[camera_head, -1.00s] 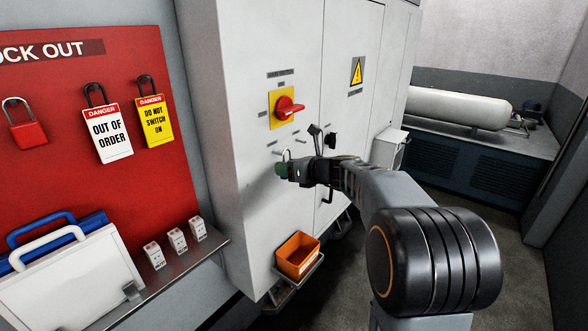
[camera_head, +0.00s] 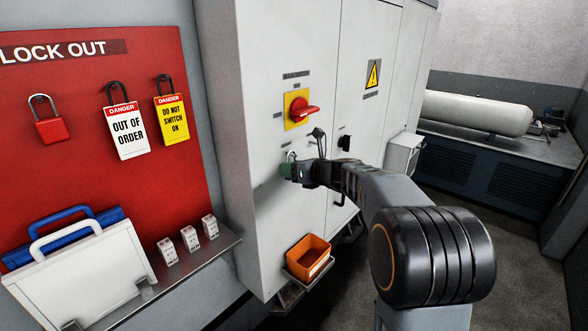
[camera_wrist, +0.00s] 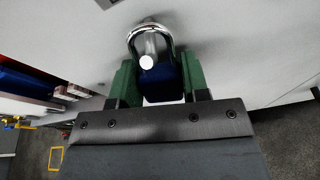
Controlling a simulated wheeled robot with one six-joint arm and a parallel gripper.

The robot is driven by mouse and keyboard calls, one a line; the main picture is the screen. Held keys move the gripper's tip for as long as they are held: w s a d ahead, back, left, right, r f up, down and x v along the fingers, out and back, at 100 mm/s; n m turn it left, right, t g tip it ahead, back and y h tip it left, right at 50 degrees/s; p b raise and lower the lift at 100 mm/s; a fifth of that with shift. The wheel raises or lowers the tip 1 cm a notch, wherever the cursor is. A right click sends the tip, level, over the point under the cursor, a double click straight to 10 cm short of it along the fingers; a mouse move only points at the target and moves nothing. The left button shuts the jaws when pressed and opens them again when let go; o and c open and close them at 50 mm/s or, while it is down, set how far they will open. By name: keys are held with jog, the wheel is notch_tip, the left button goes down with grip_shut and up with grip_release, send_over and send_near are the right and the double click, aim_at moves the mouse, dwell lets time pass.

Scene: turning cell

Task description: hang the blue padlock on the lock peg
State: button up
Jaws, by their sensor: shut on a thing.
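The blue padlock (camera_wrist: 160,84) is between the green fingers of my gripper (camera_wrist: 160,82), which is shut on its body. Its silver shackle (camera_wrist: 168,34) points toward the white cabinet face. In the wrist view the pale round end of the lock peg (camera_wrist: 147,62) shows inside the shackle loop, and the peg seems to pass through it. Whether the shackle rests on the peg cannot be told. In the head view my gripper (camera_head: 287,171) is at the cabinet below the red switch, with the shackle (camera_head: 291,156) just above the fingers; the padlock body is hidden.
The red rotary switch (camera_head: 303,108) is above my gripper, and a black handle (camera_head: 344,143) is to its right. An orange bin (camera_head: 309,258) sits below. The red lockout board (camera_head: 60,180) with a red padlock (camera_head: 50,129) and tags is at left.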

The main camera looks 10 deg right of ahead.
dwell(0.4)
jog(key=o, duration=1)
jog(key=shift+o, duration=0.2)
